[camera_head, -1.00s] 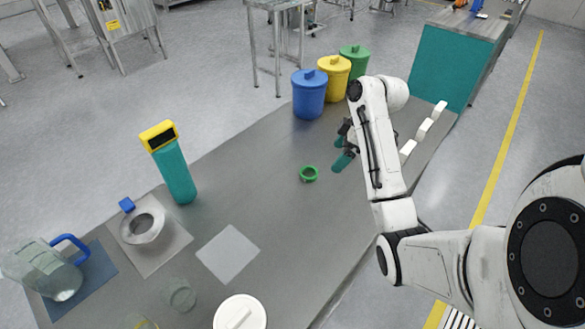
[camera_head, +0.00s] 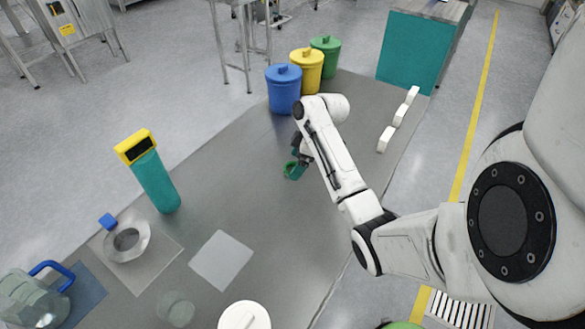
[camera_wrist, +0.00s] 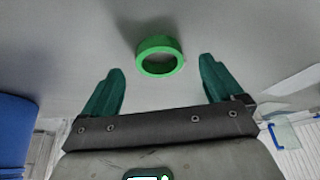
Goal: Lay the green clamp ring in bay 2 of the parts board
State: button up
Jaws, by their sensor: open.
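The green clamp ring (camera_head: 289,167) lies on the grey table, partly hidden by my gripper (camera_head: 297,170) in the head view. In the wrist view the whole green ring (camera_wrist: 160,56) shows, with its hole visible. My gripper (camera_wrist: 157,70) is open, with one teal finger on each side of the ring's line. The ring is just beyond the fingertips, roughly centred between them, and neither finger appears to touch it. I cannot pick out the parts board or its bay 2 for certain in either view.
Blue (camera_head: 284,90), yellow (camera_head: 306,72) and green (camera_head: 325,58) lidded bins stand at the table's far end. White blocks (camera_head: 399,116) line the right edge. A teal post (camera_head: 155,180), a funnel (camera_head: 127,240) and a jug (camera_head: 35,295) stand left.

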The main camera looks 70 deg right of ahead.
jog(key=shift+x, duration=1)
jog(key=c, duration=1.2)
jog(key=shift+r, duration=0.1)
jog(key=shift+c, duration=0.4)
